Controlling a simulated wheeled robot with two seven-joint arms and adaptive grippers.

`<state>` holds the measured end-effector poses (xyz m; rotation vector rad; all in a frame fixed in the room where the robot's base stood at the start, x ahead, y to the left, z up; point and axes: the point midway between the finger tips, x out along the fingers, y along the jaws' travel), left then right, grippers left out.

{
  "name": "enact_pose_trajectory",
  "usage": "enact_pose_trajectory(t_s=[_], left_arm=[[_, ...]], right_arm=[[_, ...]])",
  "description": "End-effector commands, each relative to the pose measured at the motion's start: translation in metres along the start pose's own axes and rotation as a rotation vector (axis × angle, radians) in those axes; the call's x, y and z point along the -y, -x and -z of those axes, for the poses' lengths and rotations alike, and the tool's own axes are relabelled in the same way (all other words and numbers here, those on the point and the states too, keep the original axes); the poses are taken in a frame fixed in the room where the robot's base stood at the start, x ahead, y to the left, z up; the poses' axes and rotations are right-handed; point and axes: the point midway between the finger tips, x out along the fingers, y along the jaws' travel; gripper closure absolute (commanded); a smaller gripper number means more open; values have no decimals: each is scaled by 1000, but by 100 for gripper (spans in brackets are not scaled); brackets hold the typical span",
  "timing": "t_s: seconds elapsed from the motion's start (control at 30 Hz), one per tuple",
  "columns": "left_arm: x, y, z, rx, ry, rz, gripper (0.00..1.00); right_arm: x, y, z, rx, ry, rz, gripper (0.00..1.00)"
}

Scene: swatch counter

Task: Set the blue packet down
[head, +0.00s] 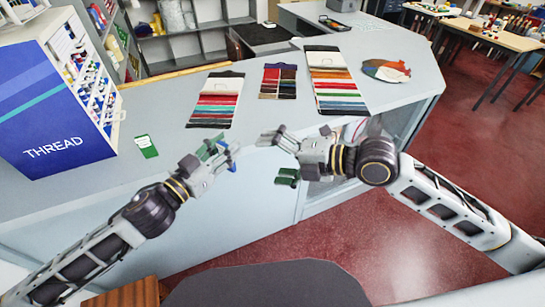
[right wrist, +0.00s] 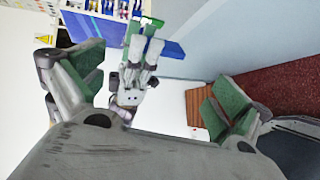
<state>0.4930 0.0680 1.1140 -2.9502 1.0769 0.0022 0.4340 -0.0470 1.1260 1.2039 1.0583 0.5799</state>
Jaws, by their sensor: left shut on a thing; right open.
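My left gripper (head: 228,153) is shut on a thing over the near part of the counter. Only a small bluish sliver shows at its fingertips, which fits the blue packet; the rest is hidden by the fingers. In the right wrist view, the left gripper (right wrist: 146,45) shows with blue behind and beside its fingers; I cannot tell there how much is packet and how much is cabinet. My right gripper (head: 279,158) is open and empty, to the right of the left one near the counter's front edge. Its green-padded fingers stand wide apart in the right wrist view.
The grey counter (head: 85,195) carries a blue thread cabinet (head: 50,120) at left and a green packet (head: 147,146) beside it. Swatch cards (head: 215,100), (head: 279,80) and (head: 337,80) lie farther back, with a multicoloured piece (head: 386,70) to their right. Counter between green packet and cards is clear.

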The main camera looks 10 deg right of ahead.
Motion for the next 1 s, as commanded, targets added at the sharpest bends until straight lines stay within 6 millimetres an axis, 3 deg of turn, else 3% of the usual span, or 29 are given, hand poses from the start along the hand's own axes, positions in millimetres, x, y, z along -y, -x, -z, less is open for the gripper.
enact_pose_trajectory(t_s=[0.57,1.0], left_arm=[[0,0,0,0,0,0,79],[0,0,0,0,0,0,79]], right_arm=[[0,-2,0,1,2,-1,0],[0,-22,0,0,0,-3,0]])
